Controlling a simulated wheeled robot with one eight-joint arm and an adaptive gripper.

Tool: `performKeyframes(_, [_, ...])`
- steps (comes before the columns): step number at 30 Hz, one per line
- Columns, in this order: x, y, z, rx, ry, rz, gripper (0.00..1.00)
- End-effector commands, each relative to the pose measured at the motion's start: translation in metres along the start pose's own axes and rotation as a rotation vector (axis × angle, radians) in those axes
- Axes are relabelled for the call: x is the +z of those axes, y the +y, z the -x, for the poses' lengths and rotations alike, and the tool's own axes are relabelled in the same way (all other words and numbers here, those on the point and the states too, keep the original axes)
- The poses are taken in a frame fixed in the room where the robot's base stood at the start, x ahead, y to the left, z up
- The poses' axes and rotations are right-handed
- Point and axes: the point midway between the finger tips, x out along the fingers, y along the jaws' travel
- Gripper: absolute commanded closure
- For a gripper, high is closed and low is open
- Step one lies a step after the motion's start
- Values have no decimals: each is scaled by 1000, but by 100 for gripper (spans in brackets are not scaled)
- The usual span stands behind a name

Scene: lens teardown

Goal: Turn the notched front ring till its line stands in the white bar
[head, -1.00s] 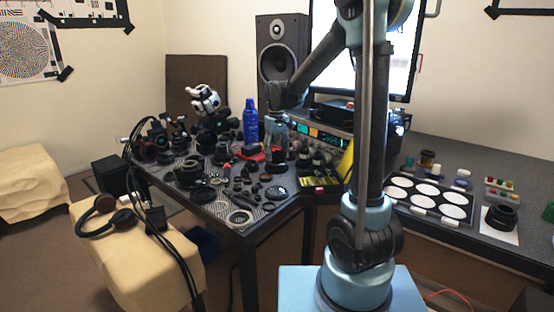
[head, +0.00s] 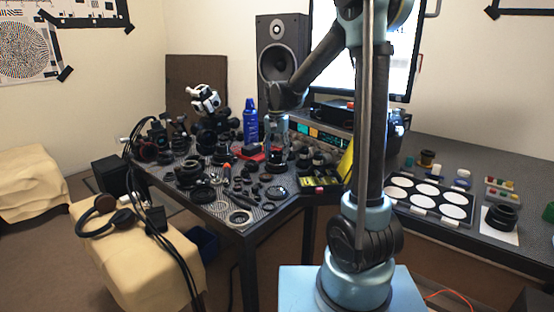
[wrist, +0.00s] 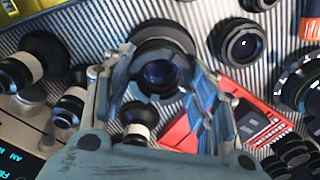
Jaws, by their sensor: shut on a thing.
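A dark lens with a wide black front ring (wrist: 165,32) and dark glass stands between my fingers in the wrist view. My gripper (wrist: 164,62) is shut on this ring, one finger on each side. In the head view my gripper (head: 277,146) points down over the crowded dark table, and the lens (head: 276,165) under it is small and partly hidden.
A red box (wrist: 255,122) lies close at the right of my fingers. Loose lenses (wrist: 242,43) and black-and-white barrels (wrist: 30,65) crowd around. A blue bottle (head: 250,120) and a speaker (head: 282,48) stand behind. Little table is free.

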Motion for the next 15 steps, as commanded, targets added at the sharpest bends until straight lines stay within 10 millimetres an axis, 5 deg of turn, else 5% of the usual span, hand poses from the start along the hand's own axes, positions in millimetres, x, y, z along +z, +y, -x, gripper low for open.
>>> performKeyframes(9, [-2,0,0,-1,4,-266,86])
performKeyframes(10, [-2,0,0,-1,4,-268,43])
performKeyframes(12, [-2,0,0,-1,3,-265,27])
performKeyframes(15, [-1,0,0,-1,2,-263,24])
